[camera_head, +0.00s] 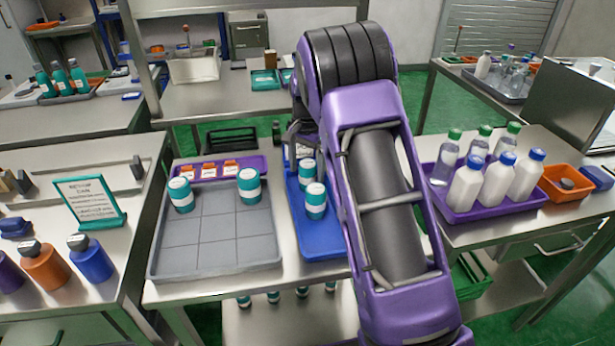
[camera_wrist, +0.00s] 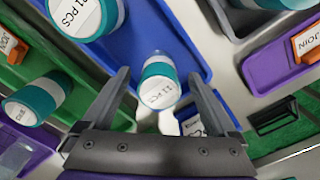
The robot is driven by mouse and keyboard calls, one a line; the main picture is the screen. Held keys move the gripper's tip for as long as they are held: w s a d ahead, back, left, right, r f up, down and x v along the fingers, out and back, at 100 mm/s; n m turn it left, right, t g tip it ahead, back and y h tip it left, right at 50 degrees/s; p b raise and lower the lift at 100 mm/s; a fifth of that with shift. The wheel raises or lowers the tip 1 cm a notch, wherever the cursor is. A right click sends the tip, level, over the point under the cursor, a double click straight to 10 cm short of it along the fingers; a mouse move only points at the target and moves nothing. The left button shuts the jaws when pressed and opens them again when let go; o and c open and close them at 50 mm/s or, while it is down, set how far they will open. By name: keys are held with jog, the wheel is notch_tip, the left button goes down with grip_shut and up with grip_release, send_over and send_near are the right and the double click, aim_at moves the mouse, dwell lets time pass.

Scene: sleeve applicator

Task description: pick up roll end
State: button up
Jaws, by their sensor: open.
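No roll in view has a readable "roll end" marking, so I cannot tell which one is meant. In the wrist view a teal and white roll (camera_wrist: 159,80) with a label reading "11 PCS" stands on the blue tray (camera_wrist: 183,30). My gripper (camera_wrist: 158,75) is open, its two fingers on either side of this roll in the picture; I see no contact. A larger-looking roll (camera_wrist: 85,12) labelled "21 PCS" is at the upper left. In the head view two rolls (camera_head: 316,201) (camera_head: 307,171) stand in the blue tray, and my arm hides part of it.
A grey gridded tray (camera_head: 208,235) left of the blue tray holds two rolls (camera_head: 181,194) (camera_head: 249,186). Behind it is a purple tray (camera_head: 262,161) with orange tags. A purple tray (camera_head: 452,208) of bottles stands on the right bench. Most of the grey tray is bare.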

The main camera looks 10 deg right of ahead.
aim_at(308, 179)
notch_tip(308, 179, down, 4)
jog(key=shift+w+d+r, duration=0.1)
jog(key=shift+d, duration=0.05)
jog(key=c, duration=1.4)
